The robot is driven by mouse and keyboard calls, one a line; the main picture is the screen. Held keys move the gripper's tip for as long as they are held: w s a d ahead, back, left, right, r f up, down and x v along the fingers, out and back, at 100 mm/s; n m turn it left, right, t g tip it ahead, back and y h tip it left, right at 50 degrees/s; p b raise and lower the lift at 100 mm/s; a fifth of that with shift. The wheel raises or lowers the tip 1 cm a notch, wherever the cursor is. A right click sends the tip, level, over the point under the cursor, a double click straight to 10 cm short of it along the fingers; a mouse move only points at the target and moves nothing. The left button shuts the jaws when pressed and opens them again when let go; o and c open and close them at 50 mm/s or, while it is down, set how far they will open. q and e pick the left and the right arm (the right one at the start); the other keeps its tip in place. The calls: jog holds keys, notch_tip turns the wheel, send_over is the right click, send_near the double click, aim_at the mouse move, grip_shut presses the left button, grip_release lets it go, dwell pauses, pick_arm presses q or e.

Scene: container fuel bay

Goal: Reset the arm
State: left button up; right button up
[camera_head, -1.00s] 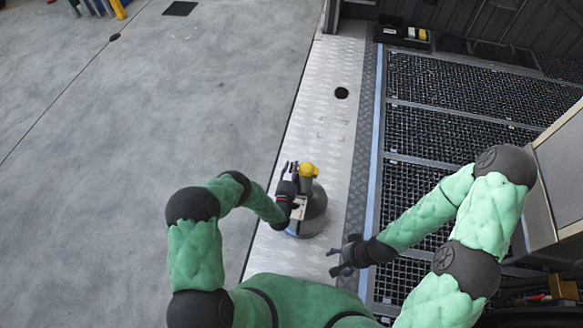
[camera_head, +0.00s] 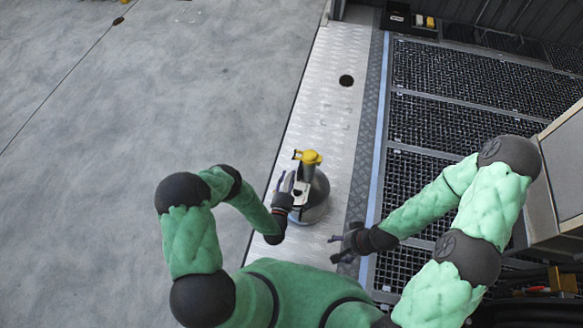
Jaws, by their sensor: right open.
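A grey rounded canister (camera_head: 318,200) with a yellow top (camera_head: 308,157) stands upright on the metal walkway. My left gripper (camera_head: 285,181) is at the canister's left side, below the yellow top. I cannot tell whether its fingers touch the canister or how far apart they are. My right gripper (camera_head: 334,249) is open and empty, below and to the right of the canister, apart from it. Both green arms are bent at the elbow.
The metal walkway (camera_head: 325,110) has a round dark hole (camera_head: 346,80). Dark grating (camera_head: 470,95) lies to the right, with a grey cabinet (camera_head: 565,165) at the right edge. A black bin (camera_head: 397,18) stands at the back. The concrete floor (camera_head: 130,120) at left is open.

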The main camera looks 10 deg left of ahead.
pick_arm(q)
jog(key=shift+s, duration=0.65)
jog(key=s+d+r+m+g+h+p, duration=0.2)
jog(key=s+r+m+g, duration=0.3)
jog(key=s+m+g, duration=0.4)
jog(key=s+d+r+m+g+h+p, duration=0.2)
jog(key=s+r+m+g+p, duration=0.3)
jog(key=s+m+g, duration=0.3)
jog(key=s+r+m, duration=0.1)
jog(key=s+m, duration=0.2)
jog(key=s, duration=0.1)
jog(key=shift+d+r+g, duration=0.15)
jog(key=shift+r+g, duration=0.05)
jog(key=shift+g, duration=0.2)
